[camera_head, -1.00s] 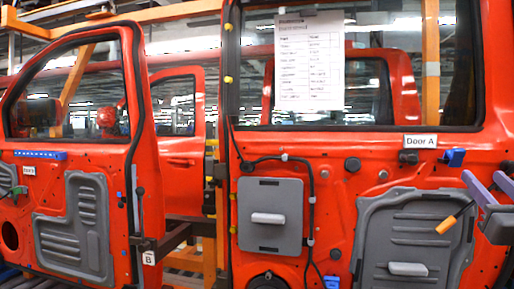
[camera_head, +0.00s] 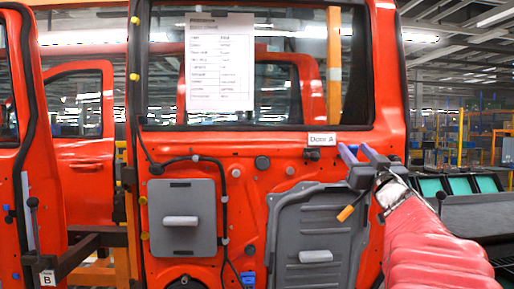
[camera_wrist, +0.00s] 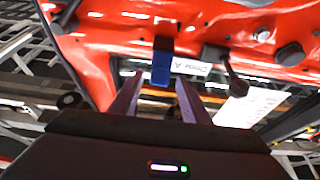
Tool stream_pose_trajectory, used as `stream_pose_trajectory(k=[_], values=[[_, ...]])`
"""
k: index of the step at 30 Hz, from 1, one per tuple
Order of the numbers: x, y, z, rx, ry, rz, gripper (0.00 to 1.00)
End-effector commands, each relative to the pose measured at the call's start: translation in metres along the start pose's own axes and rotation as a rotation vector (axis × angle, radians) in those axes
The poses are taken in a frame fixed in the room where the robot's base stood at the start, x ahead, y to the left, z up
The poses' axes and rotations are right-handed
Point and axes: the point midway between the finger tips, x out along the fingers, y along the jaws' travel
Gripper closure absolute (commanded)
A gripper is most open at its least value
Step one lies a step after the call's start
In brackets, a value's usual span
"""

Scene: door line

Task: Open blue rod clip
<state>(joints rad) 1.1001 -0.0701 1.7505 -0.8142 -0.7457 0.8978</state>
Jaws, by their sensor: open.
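The blue rod clip (camera_wrist: 161,66) is on the red door, beside the Door A label. In the wrist view it shows between my gripper's fingers, near their tips. My gripper (camera_wrist: 157,82) is open, one finger to each side of the clip. I cannot tell whether either finger touches it. In the head view my gripper (camera_head: 358,151), with purple fingers, is in front of the door just right of the Door A label (camera_head: 322,139) and hides the clip.
A dark knob (camera_head: 312,155) sits below the label. Grey panels with pale handles (camera_head: 181,221) and an orange-tipped part (camera_head: 346,213) are on the door. Another blue piece (camera_head: 248,279) is low on it. Dark trays (camera_head: 455,186) stand at right.

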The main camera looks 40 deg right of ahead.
Motion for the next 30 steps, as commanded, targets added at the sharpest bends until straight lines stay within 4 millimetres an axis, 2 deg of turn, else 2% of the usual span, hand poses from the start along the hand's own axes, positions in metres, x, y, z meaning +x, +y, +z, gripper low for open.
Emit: stream_pose_trajectory(k=[6,17,30], values=[[0.021,0.0,0.001,0.001,-0.001,0.0,0.58],[0.025,0.0,0.0,0.0,0.0,0.0,0.58],[0.024,0.0,0.0,0.001,0.0,-0.001,0.89]])
